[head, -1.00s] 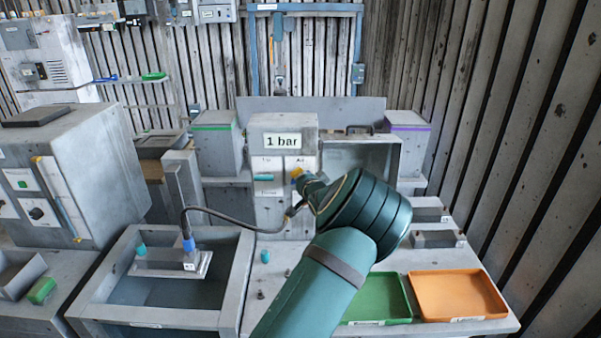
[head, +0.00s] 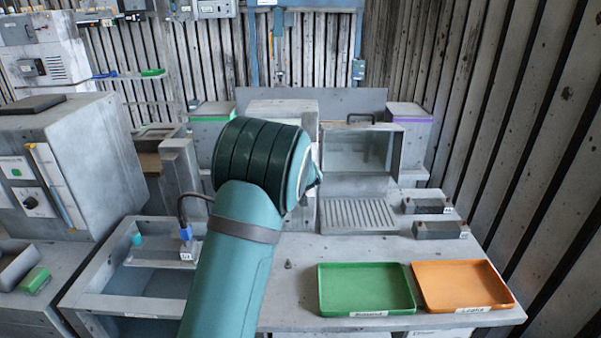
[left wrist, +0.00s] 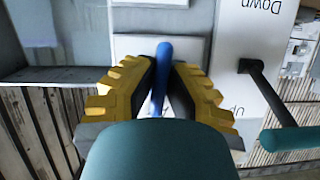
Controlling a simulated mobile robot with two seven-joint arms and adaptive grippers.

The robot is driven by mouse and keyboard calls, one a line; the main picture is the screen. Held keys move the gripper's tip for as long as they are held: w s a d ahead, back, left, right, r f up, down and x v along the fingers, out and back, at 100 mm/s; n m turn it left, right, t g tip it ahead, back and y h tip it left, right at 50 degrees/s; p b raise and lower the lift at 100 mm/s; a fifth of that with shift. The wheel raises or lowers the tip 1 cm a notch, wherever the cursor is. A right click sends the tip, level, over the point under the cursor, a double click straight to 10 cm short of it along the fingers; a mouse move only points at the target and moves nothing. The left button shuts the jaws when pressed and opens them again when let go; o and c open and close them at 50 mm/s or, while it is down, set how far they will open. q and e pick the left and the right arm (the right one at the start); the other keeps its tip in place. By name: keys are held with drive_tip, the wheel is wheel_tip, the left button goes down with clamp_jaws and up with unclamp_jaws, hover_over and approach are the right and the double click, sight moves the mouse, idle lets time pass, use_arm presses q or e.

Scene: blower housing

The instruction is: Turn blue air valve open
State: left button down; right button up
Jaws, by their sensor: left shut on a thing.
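The blue air valve handle (left wrist: 161,75) is a blue rod in front of a pale plate in the left wrist view. It stands nearly upright in that picture. My left gripper (left wrist: 164,85), with yellow ridged fingers, is shut on it. In the head view my own teal arm covers the gripper, the valve and most of the grey control box (head: 283,106). Only the box's top and right edge show there. My right gripper is in neither view.
A teal lever (left wrist: 290,138) beside "Up" and "Down" labels stands close to the gripper. A green tray (head: 365,287) and an orange tray (head: 462,285) lie front right. An open tank (head: 95,262) is at left, with a glass-fronted chamber (head: 357,150) right of the box.

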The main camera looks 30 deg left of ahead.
use_arm(q)
drive_tip(key=shift+n+h+b, duration=0.3)
drive_tip(key=shift+n+b, duration=0.2)
drive_tip(key=shift+b, duration=0.1)
drive_tip(key=c, duration=1)
unclamp_jaws()
drive_tip(key=v, duration=1.1)
drive_tip(key=shift+s, duration=0.45)
drive_tip(key=shift+d, duration=0.2)
